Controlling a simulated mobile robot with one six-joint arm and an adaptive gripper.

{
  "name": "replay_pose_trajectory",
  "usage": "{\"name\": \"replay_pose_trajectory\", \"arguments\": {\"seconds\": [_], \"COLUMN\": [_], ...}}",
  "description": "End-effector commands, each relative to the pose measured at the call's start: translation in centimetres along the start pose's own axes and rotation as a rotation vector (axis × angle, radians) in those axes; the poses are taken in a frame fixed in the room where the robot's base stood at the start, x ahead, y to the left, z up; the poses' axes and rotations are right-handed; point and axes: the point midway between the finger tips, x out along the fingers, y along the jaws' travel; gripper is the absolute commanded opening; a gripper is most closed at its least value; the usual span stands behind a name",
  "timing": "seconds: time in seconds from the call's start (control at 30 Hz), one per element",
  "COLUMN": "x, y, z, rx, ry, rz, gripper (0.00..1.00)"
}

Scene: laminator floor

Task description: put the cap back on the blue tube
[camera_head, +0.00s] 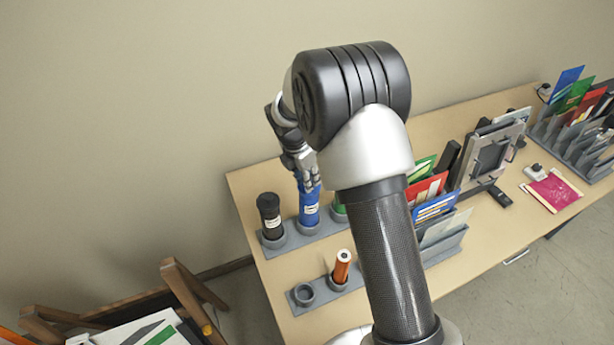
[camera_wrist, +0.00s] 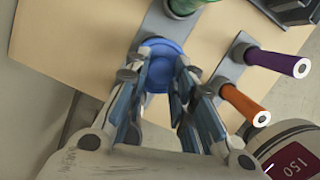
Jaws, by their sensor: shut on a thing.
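The blue tube (camera_head: 309,214) stands upright in a grey rack, with a white label on its side. My gripper (camera_head: 306,182) is at its top, pointing down, with its fingers closed in around it. In the wrist view my gripper (camera_wrist: 164,88) has its fingers on both sides of a round blue cap (camera_wrist: 162,68), seen from above. The fingers hide its sides, and I cannot tell whether the cap is seated on the tube or just above it.
A black tube (camera_head: 269,217) stands left of the blue one and a green tube (camera_wrist: 184,5) on its other side. An orange roll (camera_head: 342,266) stands in a front rack beside an empty ring (camera_head: 303,294). A purple roll (camera_wrist: 278,62) also stands there. Folders (camera_head: 436,208) fill a rack farther right.

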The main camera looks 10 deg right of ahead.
Motion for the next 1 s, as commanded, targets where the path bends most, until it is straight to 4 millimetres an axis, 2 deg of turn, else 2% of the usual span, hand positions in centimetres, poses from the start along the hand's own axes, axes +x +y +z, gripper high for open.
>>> {"name": "replay_pose_trajectory", "arguments": {"seconds": [0.97, 1.0], "x": [0.04, 0.03], "y": [0.03, 0.03], "z": [0.01, 0.01], "rx": [0.000, 0.000], "ry": [0.000, 0.000], "rz": [0.000, 0.000], "gripper": [0.07, 0.25]}}
